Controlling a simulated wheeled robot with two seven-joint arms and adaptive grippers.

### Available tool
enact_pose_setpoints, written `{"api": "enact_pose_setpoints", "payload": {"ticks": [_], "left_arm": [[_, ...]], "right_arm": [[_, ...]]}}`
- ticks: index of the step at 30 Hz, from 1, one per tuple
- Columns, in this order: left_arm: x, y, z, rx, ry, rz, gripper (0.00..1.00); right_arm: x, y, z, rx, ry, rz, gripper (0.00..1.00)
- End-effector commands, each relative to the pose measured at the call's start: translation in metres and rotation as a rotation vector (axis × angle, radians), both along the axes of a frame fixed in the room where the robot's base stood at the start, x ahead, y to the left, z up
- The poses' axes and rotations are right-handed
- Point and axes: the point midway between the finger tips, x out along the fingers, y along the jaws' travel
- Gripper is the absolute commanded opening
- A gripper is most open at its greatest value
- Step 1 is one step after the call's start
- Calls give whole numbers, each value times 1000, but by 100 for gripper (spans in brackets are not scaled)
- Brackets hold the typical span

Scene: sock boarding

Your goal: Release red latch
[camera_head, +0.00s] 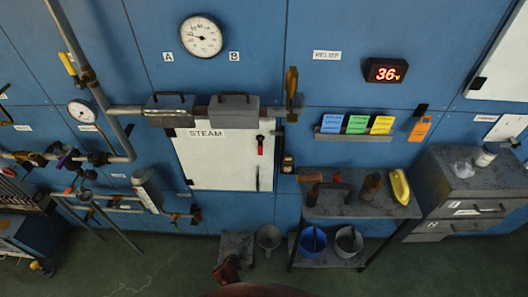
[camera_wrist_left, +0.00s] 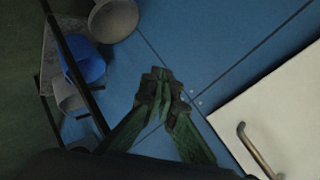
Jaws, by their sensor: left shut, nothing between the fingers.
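The red latch (camera_head: 261,147) hangs at the upper right of the white door (camera_head: 215,165) under the STEAM label. It looks upright, with its red grip pointing down. The latch is not in that wrist view. My right gripper is not in view.
A metal handle (camera_wrist_left: 257,150) sits on the door. A grey bucket (camera_head: 268,238) and a blue bucket (camera_head: 313,241) stand at lower right. A tool table (camera_head: 345,207) stands right of the door. Pipes (camera_head: 110,120) fill the left. The door's front looks clear.

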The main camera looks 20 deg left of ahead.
Motion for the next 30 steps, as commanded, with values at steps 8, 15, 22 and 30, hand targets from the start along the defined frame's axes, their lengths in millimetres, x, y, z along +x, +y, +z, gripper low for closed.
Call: {"api": "enact_pose_setpoints", "payload": {"ticks": [8, 15, 22, 30], "left_arm": [[94, -47, 290, 321, -462, -174, 0], [98, -59, 407, 472, -643, -191, 0], [97, -61, 418, 491, -662, -192, 0], [102, -61, 418, 489, -662, -192, 0]], "right_arm": [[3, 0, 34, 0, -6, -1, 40], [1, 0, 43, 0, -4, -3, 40], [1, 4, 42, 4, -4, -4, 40], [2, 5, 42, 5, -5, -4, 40]]}}
